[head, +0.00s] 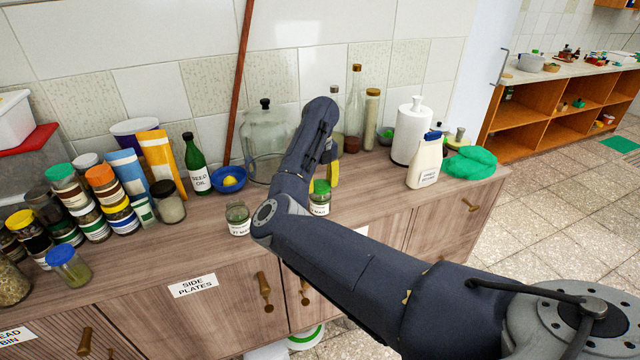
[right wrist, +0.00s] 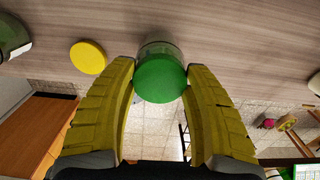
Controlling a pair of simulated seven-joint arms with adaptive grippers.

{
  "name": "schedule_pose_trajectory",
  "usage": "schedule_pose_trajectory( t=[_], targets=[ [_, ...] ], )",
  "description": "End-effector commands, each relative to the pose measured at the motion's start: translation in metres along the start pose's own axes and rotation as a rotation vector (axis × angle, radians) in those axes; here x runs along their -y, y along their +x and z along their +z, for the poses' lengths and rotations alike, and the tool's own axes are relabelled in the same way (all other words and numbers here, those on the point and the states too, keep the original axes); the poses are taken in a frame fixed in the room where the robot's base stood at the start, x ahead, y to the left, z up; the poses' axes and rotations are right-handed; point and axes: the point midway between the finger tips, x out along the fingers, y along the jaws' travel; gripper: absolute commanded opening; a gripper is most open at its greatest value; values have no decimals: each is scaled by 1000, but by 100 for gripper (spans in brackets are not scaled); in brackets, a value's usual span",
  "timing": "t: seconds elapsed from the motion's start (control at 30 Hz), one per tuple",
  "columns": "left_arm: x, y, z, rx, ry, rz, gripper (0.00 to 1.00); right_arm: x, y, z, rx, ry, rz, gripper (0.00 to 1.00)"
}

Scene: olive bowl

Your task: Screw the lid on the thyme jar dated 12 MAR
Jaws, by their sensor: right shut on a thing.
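A glass jar (head: 320,208) stands near the counter's front edge with a green lid (head: 320,186) on its mouth. Its label is partly hidden by my arm, so I cannot read its full date. My right gripper (right wrist: 162,76) has its yellow fingers shut on the green lid (right wrist: 160,78), one on each side. I cannot tell how tightly the lid sits. A second jar (head: 237,214), lidless and labelled with a MAR date too small to read surely, stands to the left. A yellow lid (right wrist: 88,57) lies on the counter between the jars. My left gripper is not in view.
A blue bowl (head: 229,179), a green bottle (head: 196,165) and a large glass jar (head: 264,145) stand behind. Several spice jars crowd the left. A white bottle (head: 425,162) and green cloth (head: 470,163) are at the right. The counter's front edge is close.

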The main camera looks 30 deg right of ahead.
Motion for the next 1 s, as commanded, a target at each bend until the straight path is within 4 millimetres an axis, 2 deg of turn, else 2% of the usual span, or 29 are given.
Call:
schedule_pose_trajectory(
  t=[0.3, 0.8, 1.0],
  targets=[
    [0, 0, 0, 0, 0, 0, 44, 1, 0, 0, 0, 283, 2, 24],
    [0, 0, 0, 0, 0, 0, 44, 1, 0, 0, 1, 353, 2, 24],
    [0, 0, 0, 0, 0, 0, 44, 2, 0, 0, 1, 527, 3, 24]
  ],
)
